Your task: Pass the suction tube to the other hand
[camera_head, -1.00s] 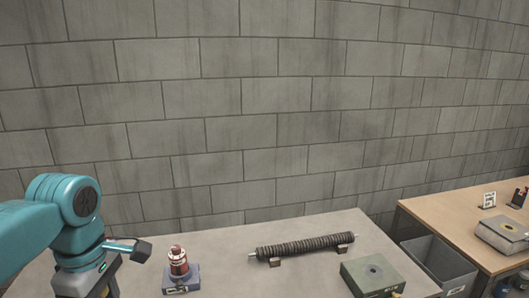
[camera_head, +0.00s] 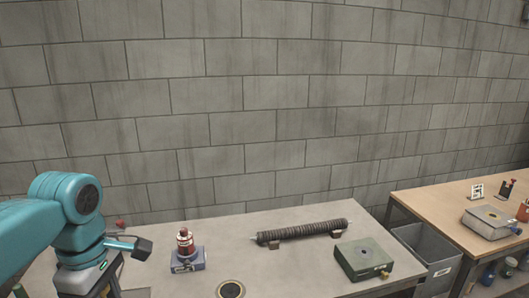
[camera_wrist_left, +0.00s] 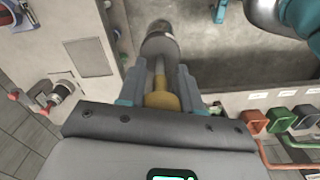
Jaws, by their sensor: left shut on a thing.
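My left gripper (camera_wrist_left: 160,92) shows in the left wrist view, its blue-grey fingers shut on a tube-like piece (camera_wrist_left: 158,47), which I take to be the suction tube. The piece has a grey rounded end pointing away from the wrist and a brass-yellow part between the fingers. In the head view my left arm comes in at the left, but its fingertips and the held piece cannot be made out. My right gripper is in neither view. Part of a teal arm shows at the top right of the wrist view.
A dark ribbed roll (camera_head: 303,232) lies on two supports on the grey table (camera_head: 290,270). A red bottle on a blue-grey base (camera_head: 187,262), a green box (camera_head: 364,261) and a dark disc (camera_head: 231,289) are there too. A grey bin (camera_head: 428,247) stands between the tables.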

